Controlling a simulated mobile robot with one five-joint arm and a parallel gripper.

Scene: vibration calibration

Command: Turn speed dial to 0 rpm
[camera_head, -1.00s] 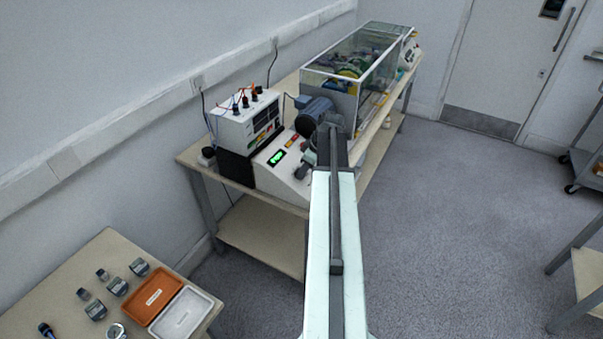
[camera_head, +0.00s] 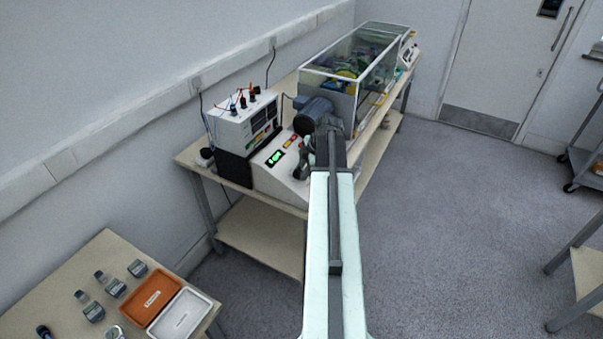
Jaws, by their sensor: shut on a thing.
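A white sloped control box (camera_head: 270,180) stands at the near end of the long bench, with a lit green display (camera_head: 275,158) on its face. My gripper (camera_head: 299,172) is at the right part of this sloped face, at the end of my arm, which reaches away from me up the middle of the picture. The gripper is small and dark here. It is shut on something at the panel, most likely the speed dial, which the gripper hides. I cannot read the dial's setting or the display's digits.
A white instrument with leads (camera_head: 243,122) stands behind the control box. A clear-walled guard (camera_head: 345,88) covers machinery farther along the bench. A side table at lower left holds an orange tray (camera_head: 150,299), a white tray (camera_head: 180,315) and several small items.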

